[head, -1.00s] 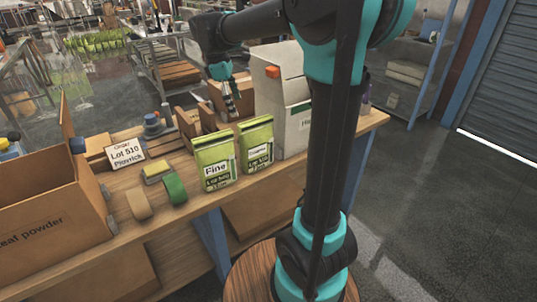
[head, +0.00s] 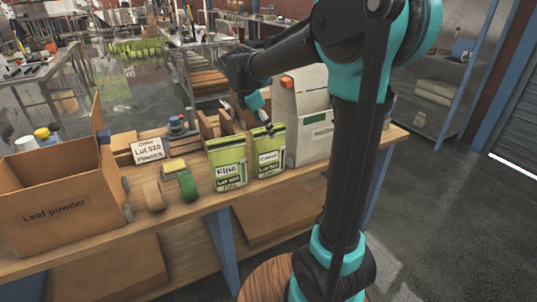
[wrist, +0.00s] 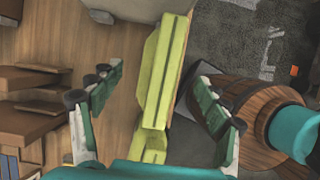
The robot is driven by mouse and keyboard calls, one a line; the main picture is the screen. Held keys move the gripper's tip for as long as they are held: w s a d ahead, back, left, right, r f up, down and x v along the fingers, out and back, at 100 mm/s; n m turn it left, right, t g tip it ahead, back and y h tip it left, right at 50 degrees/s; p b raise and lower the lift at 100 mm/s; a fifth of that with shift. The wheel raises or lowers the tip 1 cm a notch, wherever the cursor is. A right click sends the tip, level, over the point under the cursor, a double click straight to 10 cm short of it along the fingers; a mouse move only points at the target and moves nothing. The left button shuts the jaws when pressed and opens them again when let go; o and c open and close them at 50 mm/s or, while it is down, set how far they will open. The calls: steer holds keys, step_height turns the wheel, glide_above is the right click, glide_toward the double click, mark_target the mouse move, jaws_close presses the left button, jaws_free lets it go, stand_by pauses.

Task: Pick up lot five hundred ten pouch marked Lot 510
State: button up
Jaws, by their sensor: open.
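Two green and white pouches stand upright side by side on the wooden bench in the head view. The left pouch (head: 227,165) reads "Fine", the right pouch (head: 268,152) seems to read "Coarse"; their lot lines are too small to read surely. A card (head: 148,150) behind them seems to read "Lot 510". My gripper (head: 266,128) is open above the right pouch. In the wrist view my fingers (wrist: 155,108) spread on either side of a yellow-green pouch top (wrist: 164,72), with gaps on both sides. Another pouch (wrist: 152,146) shows partly below it.
A large pale bag (head: 306,122) stands close to the right of the pouches. Brown cartons (head: 207,124) stand behind.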

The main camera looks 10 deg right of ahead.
mark_target(272, 141)
steer(key=shift+x, duration=3.45)
steer(key=shift+s, duration=0.15)
jaws_close()
